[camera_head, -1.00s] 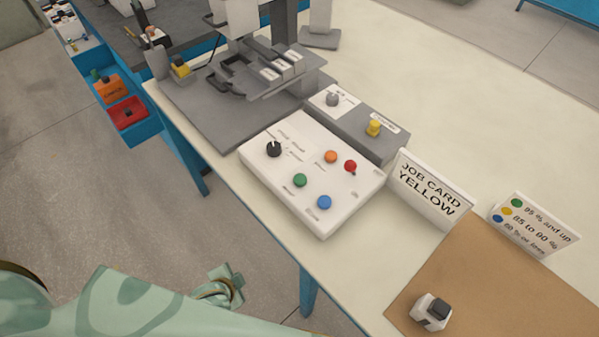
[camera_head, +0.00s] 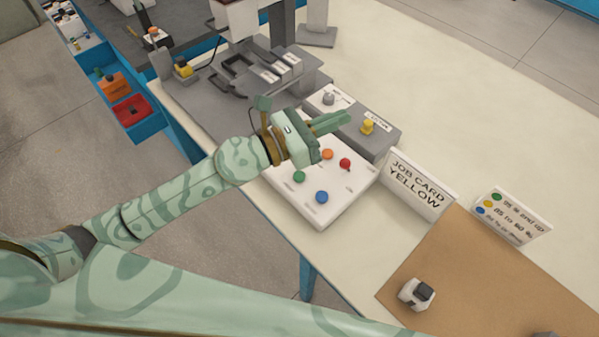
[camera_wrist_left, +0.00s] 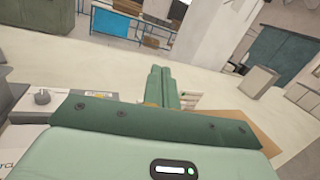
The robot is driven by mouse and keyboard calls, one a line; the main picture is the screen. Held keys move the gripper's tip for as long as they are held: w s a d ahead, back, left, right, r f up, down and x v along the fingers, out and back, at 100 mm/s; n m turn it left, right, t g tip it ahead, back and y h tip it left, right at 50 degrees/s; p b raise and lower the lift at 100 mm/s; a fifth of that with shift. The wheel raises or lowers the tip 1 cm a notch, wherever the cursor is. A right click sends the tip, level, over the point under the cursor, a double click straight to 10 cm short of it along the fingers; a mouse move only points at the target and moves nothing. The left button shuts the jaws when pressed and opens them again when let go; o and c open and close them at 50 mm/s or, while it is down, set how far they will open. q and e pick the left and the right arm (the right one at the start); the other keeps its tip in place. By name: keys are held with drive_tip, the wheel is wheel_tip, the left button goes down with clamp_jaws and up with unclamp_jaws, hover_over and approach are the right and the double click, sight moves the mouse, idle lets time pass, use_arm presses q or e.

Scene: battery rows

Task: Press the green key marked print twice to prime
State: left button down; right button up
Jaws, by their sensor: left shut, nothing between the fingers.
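The green key (camera_head: 299,176) is a round button on the white control box (camera_head: 335,205), beside a blue button (camera_head: 321,197). An orange button (camera_head: 327,154) and a red button (camera_head: 345,164) sit farther back on the box. My left gripper (camera_head: 345,118) is shut and empty, above the far side of the box, beyond the green key. In the left wrist view the shut fingers (camera_wrist_left: 162,85) point out across the table. My right gripper is not in view.
The yellow job card (camera_head: 417,186) and a colour-key card (camera_head: 512,216) stand to the right. A brown mat (camera_head: 470,275) holds a small white-and-black item (camera_head: 417,293). The cream table is clear at the right back.

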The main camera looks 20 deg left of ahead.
use_arm(q)
drive_tip(key=w+a+f+m+g+y, duration=0.3)
drive_tip(key=a+f+m+g+y, duration=0.4)
drive_tip(key=f+m, duration=0.4)
wheel_tip(320, 180, down, 3)
drive_tip(key=shift+a+r+m, duration=0.1)
drive_tip(key=shift+a+m, duration=0.3)
drive_tip(key=shift+a, duration=0.4)
drive_tip(key=shift+s, duration=0.1)
